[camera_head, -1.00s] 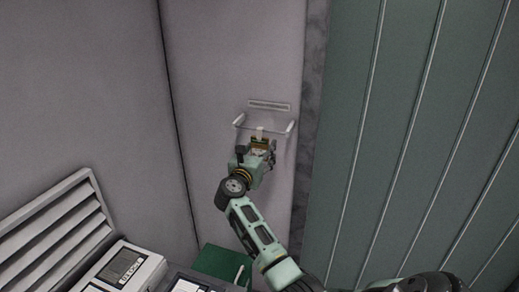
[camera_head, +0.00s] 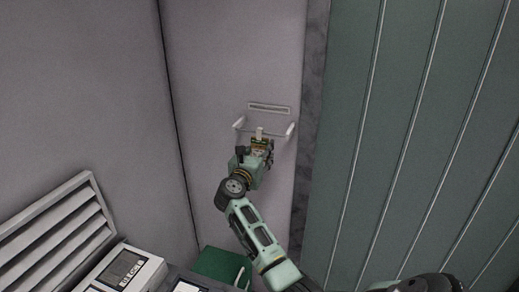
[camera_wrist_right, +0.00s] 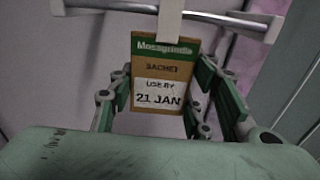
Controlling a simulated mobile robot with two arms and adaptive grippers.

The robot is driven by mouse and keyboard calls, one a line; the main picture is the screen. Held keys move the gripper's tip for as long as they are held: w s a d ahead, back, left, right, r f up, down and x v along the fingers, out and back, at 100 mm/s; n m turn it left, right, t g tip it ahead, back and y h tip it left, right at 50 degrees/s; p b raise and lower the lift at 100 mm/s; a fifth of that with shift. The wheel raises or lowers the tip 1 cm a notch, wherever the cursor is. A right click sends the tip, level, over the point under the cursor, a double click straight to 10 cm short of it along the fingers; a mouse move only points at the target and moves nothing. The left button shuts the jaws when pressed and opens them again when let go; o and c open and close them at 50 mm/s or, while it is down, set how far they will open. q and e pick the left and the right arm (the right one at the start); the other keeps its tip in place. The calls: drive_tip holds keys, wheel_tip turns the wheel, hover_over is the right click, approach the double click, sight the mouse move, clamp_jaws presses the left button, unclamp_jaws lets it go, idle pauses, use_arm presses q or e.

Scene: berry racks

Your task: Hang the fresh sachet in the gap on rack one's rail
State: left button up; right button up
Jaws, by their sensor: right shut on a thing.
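The sachet (camera_wrist_right: 164,72) is a tan card with a green header, a white "USE BY 21 JAN" label and a white hanging strap at its top. My right gripper (camera_head: 260,146) is shut on it, with the fingers at its sides in the right wrist view. The sachet also shows small in the head view (camera_head: 259,140). The pale rail (camera_head: 275,133) is held between two white wall posts. In the right wrist view the strap crosses in front of the rail (camera_wrist_right: 215,18); I cannot tell whether it is hooked over it. My left gripper is out of view.
A small label plate (camera_head: 269,107) is on the wall above the rail. A green ribbed panel (camera_head: 420,130) stands to the right. A slatted vent (camera_head: 60,232), a white device (camera_head: 130,267) and a green box (camera_head: 215,263) are at lower left. Wall around the rail is clear.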

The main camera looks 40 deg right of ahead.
drive_tip(key=shift+r, duration=0.35)
drive_tip(key=shift+a, duration=0.1)
drive_tip(key=shift+p+v, duration=0.6)
drive_tip(key=shift+v, duration=0.9)
drive_tip(key=shift+p+v, duration=0.35)
drive_tip(key=shift+v, duration=2.6)
drive_tip(key=shift+s, duration=0.1)
